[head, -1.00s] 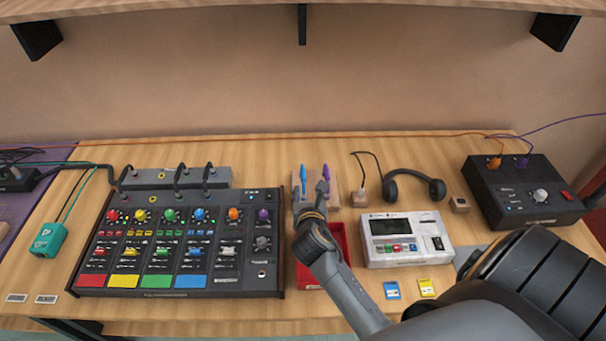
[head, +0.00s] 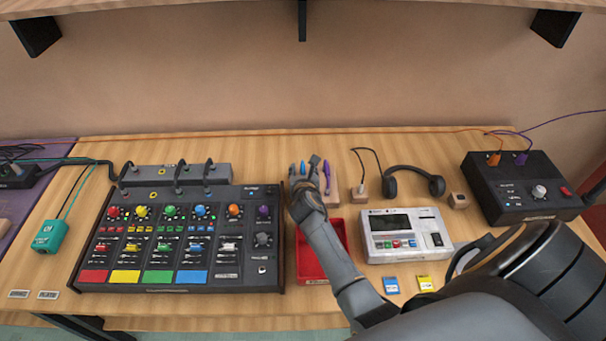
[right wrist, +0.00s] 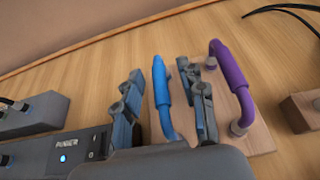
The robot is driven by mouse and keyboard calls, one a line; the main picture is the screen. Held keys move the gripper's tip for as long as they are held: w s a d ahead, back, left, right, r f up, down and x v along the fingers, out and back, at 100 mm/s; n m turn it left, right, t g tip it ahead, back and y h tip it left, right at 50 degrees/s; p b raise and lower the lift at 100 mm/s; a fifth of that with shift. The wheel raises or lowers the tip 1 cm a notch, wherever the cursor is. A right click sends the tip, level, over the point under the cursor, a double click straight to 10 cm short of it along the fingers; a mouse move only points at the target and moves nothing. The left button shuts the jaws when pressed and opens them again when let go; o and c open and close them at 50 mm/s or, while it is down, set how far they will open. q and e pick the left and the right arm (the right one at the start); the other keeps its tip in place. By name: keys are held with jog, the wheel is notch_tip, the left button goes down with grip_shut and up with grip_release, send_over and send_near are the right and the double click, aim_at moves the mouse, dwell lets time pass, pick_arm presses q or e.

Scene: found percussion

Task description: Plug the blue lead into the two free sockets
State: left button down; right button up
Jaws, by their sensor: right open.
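The blue lead (head: 302,168) stands on a wooden block (head: 334,187) beside a purple lead (head: 326,177). My right gripper (head: 304,167) is open over the block. In the right wrist view the blue lead (right wrist: 163,95) lies between the two spread fingers, with the right finger close to it; I cannot tell whether they touch. The purple lead (right wrist: 232,80) is outside the right finger. A grey strip (head: 220,175) behind the black mixer (head: 272,240) has a yellow-ringed socket (head: 162,170) with no lead in it. Black leads bridge strip and mixer. My left gripper is out of view.
A red tray (head: 312,268) lies under my right forearm. A white device (head: 405,236), headphones (head: 414,181) and a black box (head: 520,190) stand to the right. A teal box (head: 50,236) is at the left. Bare wood shows behind the block.

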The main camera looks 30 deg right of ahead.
jog(key=shift+s, duration=0.1)
grip_shut()
jog(key=shift+r, duration=0.1)
